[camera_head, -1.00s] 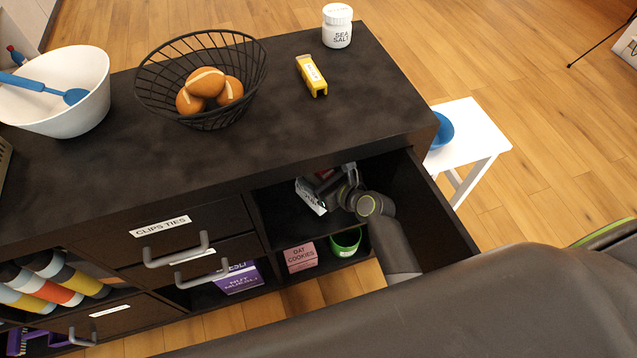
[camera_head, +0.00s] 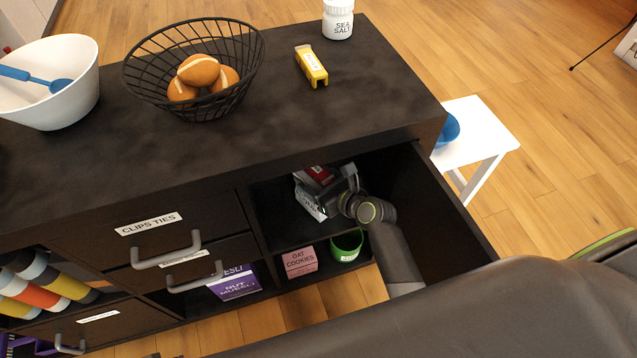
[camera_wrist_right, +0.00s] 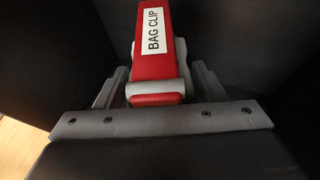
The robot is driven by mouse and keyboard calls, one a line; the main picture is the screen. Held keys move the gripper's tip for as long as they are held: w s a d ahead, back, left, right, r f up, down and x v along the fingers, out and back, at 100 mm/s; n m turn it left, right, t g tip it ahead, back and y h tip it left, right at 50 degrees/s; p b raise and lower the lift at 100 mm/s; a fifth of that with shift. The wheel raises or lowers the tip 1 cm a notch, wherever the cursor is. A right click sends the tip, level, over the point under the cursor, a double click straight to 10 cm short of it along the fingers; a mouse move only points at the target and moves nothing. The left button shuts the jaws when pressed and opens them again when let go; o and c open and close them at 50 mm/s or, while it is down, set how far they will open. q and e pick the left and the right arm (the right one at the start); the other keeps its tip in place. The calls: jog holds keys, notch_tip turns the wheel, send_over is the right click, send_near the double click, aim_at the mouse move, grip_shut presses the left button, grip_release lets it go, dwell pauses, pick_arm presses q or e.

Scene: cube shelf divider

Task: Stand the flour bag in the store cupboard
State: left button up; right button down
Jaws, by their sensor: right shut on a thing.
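The flour bag (camera_head: 309,204) shows as a white pack with dark print, partly hidden by my right gripper (camera_head: 338,186). It is inside the upper right compartment of the dark cupboard (camera_head: 270,218), whose door (camera_head: 440,200) stands open. A red clip labelled BAG CLIP (camera_wrist_right: 155,45) is at the bag's top and also shows in the head view (camera_head: 319,175). My left gripper is not in view.
On top stand a wire basket of rolls (camera_head: 195,75), a white bowl (camera_head: 60,100), a yellow object (camera_head: 311,67) and a salt jar (camera_head: 338,20).

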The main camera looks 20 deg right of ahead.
dwell(0.3)
jog(key=shift+c, duration=1.6)
grip_release()
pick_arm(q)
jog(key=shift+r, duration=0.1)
pick_arm(e)
jog(key=shift+s+d+r, duration=0.1)
jog(key=shift+s+r, duration=0.1)
jog(key=shift+s, duration=0.05)
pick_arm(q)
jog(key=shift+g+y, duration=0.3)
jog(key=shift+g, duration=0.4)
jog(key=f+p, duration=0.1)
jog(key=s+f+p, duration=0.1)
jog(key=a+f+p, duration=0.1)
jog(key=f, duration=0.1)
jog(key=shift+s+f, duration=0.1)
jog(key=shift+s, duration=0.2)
pick_arm(e)
jog(key=v, duration=1.1)
jog(key=shift+s+d, duration=0.15)
jog(key=shift+s, duration=0.05)
